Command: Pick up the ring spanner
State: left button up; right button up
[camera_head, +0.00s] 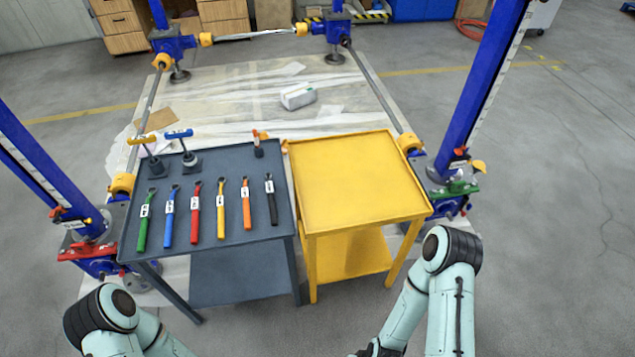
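Several hand tools with coloured handles lie in a row on the dark grey table: green (143,222), blue (169,217), red (195,213), yellow (221,209), orange (246,204) and black (271,200). Each has a small white label and a short dark head pointing away from me. The heads are too small to tell which tool is the ring spanner, or whether several are. My two arms come in at the bottom left and bottom right, well short of the tools. My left gripper is out of the picture.
The dark grey table (235,165) also bears two T-handled tools (182,147) and a small upright item (258,147) at its back. An empty yellow table (350,178) stands to its right. Blue columns (478,85) of a screw-jack frame (40,175) flank both tables.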

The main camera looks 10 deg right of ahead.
aim_at(221, 217)
jog(key=u, duration=1.2)
jog(key=i+j+z, duration=0.1)
jog(key=j, duration=0.25)
jog(key=i+j, duration=0.35)
jog(key=i+j+z, duration=0.15)
jog(key=j, duration=0.2)
jog(key=i+j+z, duration=0.1)
jog(key=i+j, duration=0.15)
jog(key=i+j+z, duration=0.1)
jog(key=j, duration=0.4)
jog(key=i+j, duration=0.25)
jog(key=j, duration=0.15)
jog(key=i+j+z, duration=0.15)
jog(key=j, duration=0.25)
jog(key=i+j+z, duration=0.1)
jog(key=j, duration=0.35)
